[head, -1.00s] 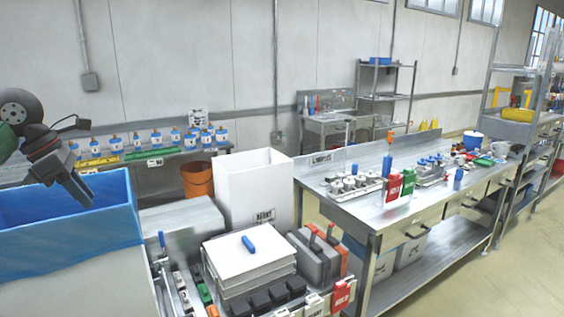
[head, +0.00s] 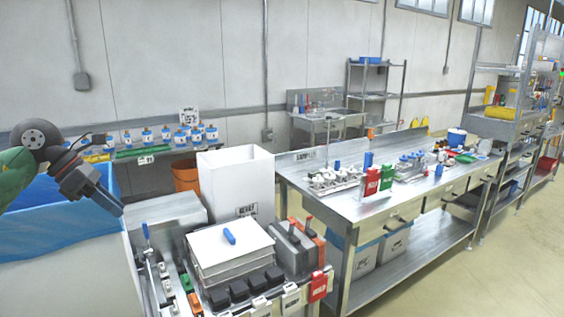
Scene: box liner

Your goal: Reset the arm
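My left gripper (head: 108,200) is at the left of the head view, pointing down and to the right. It is dark, and its two fingers are not clearly told apart, so its opening cannot be judged. It is over the right rim of a large white box with a blue liner (head: 60,235), whose blue plastic folds over the outside. Nothing shows hanging from the gripper. My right gripper is out of view.
A metal workbench (head: 350,215) with bottles and red and green tags fills the middle. Floor at right (head: 500,270) is clear.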

